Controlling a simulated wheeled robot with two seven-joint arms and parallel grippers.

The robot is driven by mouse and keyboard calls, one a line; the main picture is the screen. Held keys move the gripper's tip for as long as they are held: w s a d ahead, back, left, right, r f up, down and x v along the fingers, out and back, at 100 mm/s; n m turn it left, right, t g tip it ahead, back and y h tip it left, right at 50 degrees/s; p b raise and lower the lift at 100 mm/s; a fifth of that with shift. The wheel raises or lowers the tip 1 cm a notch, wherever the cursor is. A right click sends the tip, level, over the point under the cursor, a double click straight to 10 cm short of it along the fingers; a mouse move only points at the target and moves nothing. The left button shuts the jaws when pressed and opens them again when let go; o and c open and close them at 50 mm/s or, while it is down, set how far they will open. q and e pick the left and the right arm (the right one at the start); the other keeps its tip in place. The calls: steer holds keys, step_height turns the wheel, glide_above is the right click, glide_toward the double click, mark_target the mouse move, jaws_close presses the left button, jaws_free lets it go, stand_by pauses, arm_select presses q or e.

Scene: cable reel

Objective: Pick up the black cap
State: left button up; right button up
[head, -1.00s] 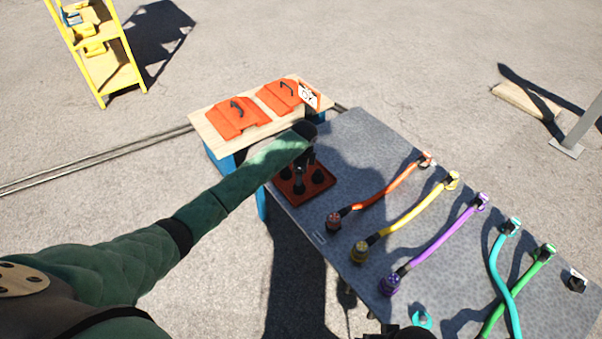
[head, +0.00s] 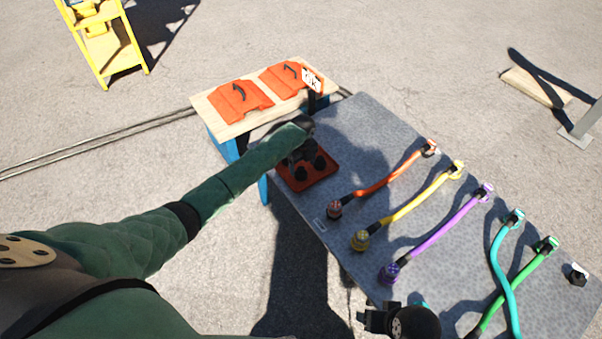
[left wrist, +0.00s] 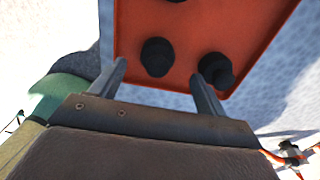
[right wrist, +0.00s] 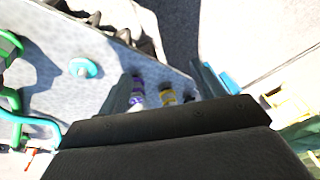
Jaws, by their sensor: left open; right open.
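Several black caps stand in a red-orange tray (head: 313,182) at the left end of the grey table. In the head view one black cap (head: 319,163) shows to the right of my left gripper (head: 303,155). In the left wrist view my left gripper (left wrist: 160,80) is open above the tray, with one black cap (left wrist: 157,57) between the finger lines and another black cap (left wrist: 216,69) at the right fingertip. I cannot tell if that finger touches it. My right gripper (right wrist: 165,85) is open and empty near the table's front edge; in the head view it is at the bottom (head: 375,318).
Orange, yellow, purple, teal and green cables lie across the grey table (head: 365,125). A separate black piece (head: 578,274) sits at the far right. A wooden bench (head: 200,103) with two orange lids (head: 240,100) stands behind the tray. A teal ring (right wrist: 84,67) lies near my right gripper.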

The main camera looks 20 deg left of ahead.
mark_target(301, 168)
arm_select(q)
steer(key=shift+a+f+p, duration=0.15)
steer(key=shift+f+p, duration=0.05)
steer(key=shift+f, duration=1)
steer(key=shift+a+f+p, duration=0.1)
steer(key=shift+f+p, duration=0.1)
steer(key=shift+f, duration=0.95)
steer(key=c, duration=1.2)
